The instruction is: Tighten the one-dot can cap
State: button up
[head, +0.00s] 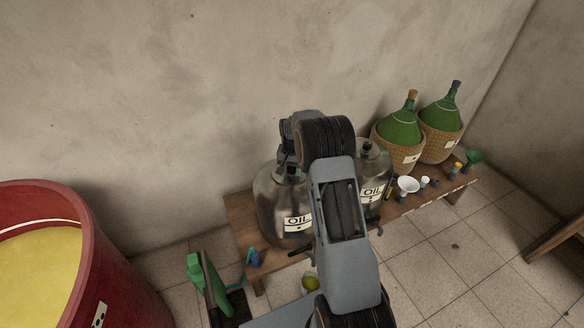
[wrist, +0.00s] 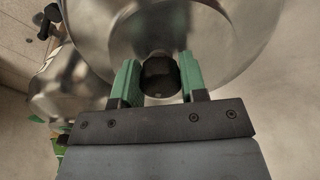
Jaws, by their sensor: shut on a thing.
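The left metal oil can (head: 270,195) stands on the bench, with an OIL label (head: 298,222) that seems to carry a single dot. My gripper comes down over its top; in the wrist view my gripper (wrist: 159,78) has its green fingers on both sides of the black cap (wrist: 160,84) and is shut on it. The cap sits on the neck of the can (wrist: 100,25). In the head view my arm hides most of the gripper and cap. The second oil can (head: 374,188) stands to the right, partly behind my arm, and shows in the wrist view (wrist: 68,92).
Two green demijohns in wicker baskets (head: 400,155) stand at the bench's right end. Small caps and a white funnel (head: 408,184) lie before them. A blue item (head: 256,258) lies at the bench's left front. A red tub (head: 100,260) stands at far left; a wall backs the bench.

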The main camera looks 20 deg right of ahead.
jog(key=m, duration=0.3)
jog(key=m+p, duration=0.1)
jog(key=m, duration=0.1)
jog(key=shift+w+r+m, duration=0.1)
jog(key=shift+r+m, duration=0.1)
jog(key=shift+m, duration=0.2)
dwell(0.4)
jog(key=o, duration=0.9)
jog(key=shift+f, duration=0.1)
notch_tip(320, 180, up, 14)
jog(key=shift+f+p, duration=0.1)
jog(key=shift+p, duration=0.75)
